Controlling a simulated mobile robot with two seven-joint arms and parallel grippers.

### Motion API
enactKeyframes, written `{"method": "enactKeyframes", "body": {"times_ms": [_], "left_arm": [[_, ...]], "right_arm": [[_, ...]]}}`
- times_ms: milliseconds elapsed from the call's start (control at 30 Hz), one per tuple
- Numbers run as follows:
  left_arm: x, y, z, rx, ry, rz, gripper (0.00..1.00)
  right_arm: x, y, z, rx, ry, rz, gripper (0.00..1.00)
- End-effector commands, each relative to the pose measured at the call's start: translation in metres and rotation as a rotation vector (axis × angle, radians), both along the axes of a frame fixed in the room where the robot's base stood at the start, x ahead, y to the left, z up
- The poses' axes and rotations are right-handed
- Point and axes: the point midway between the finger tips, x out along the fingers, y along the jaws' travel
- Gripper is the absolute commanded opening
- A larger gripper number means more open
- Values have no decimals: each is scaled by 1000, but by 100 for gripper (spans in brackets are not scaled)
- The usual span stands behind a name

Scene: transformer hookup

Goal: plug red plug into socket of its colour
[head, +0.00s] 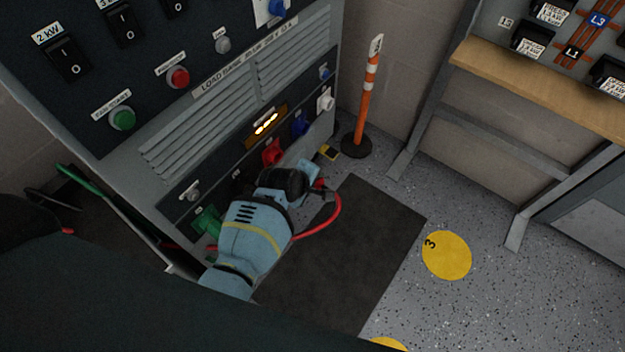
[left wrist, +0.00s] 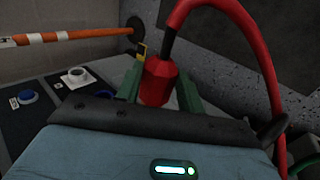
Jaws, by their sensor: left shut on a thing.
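The red plug (left wrist: 158,82) is held between the two green fingers of my left gripper (left wrist: 160,92) in the left wrist view. Its thick red cable (left wrist: 232,22) loops up and away to the right. In the head view my left gripper (head: 312,176) is just in front of and right of the red socket (head: 272,152), low on the load bank panel. The red cable (head: 338,208) curves down beside it. The plug is mostly hidden by my gripper there, and the plug and socket appear apart. My right gripper is not in view.
The load bank (head: 200,90) carries a green socket (head: 207,222), a blue socket (head: 300,125) and a white socket (head: 326,101) in the same row. An orange-and-white post (head: 367,95) stands beyond it. A dark mat (head: 345,260) covers the floor; a wooden bench (head: 540,85) is at right.

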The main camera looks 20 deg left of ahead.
Motion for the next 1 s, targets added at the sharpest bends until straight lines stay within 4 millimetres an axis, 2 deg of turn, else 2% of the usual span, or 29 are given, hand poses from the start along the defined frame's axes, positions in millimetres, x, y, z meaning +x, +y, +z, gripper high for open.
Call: {"method": "enactKeyframes", "body": {"times_ms": [600, 1000], "left_arm": [[18, 47, 1, 0, -3, 1, 18], [22, 57, 2, 0, -3, 1, 18]], "right_arm": [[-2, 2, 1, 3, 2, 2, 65], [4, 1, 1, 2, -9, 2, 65]]}}
